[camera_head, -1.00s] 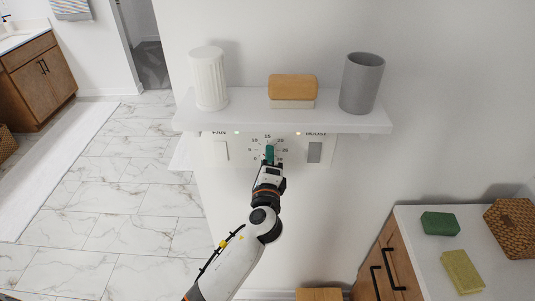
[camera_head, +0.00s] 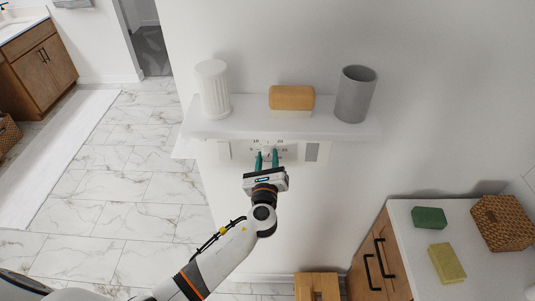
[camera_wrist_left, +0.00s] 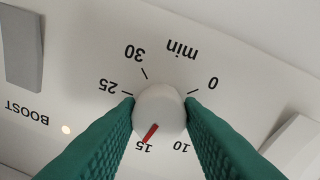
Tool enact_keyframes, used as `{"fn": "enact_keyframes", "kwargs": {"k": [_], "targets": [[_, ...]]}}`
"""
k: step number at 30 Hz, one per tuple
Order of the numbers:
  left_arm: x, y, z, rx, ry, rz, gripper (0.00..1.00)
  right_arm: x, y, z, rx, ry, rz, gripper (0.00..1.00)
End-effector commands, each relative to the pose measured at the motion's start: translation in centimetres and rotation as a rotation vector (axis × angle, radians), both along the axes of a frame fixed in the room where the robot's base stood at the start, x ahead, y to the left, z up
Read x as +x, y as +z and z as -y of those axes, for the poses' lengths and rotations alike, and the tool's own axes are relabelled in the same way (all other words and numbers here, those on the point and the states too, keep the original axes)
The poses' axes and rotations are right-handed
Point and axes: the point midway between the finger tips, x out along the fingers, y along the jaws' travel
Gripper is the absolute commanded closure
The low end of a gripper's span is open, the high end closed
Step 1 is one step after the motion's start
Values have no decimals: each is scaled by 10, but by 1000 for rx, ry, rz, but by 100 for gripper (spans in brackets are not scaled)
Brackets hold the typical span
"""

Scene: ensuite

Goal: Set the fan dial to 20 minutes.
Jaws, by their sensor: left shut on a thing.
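The fan dial is a round white knob (camera_wrist_left: 160,108) with a red pointer mark, on a white wall panel (camera_head: 228,151) under a shelf. In the left wrist view the scale appears upside down, and the red mark points at about 15. The labels 0, 10, 15, 25 and 30 show; 20 is hidden behind a finger. My left gripper (camera_head: 267,160) is at the panel, and its green fingers are shut on the knob from both sides, as the left wrist view (camera_wrist_left: 160,112) shows. My right gripper is not in view.
A BOOST switch (camera_head: 312,152) and a second switch (camera_head: 224,151) flank the dial. The shelf (camera_head: 240,128) just above carries a white ribbed cup (camera_head: 213,90), a wooden brush (camera_head: 291,97) and a grey cup (camera_head: 355,95). A cabinet (camera_head: 398,222) stands at lower right.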

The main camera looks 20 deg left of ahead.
Motion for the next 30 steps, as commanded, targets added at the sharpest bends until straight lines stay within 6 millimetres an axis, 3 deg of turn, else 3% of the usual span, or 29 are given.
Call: {"fn": "enact_keyframes", "kwargs": {"k": [15,30], "targets": [[2,5,-1,399,3,-105,89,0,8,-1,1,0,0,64],[2,6,-1,528,3,-142,89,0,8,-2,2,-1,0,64]]}}
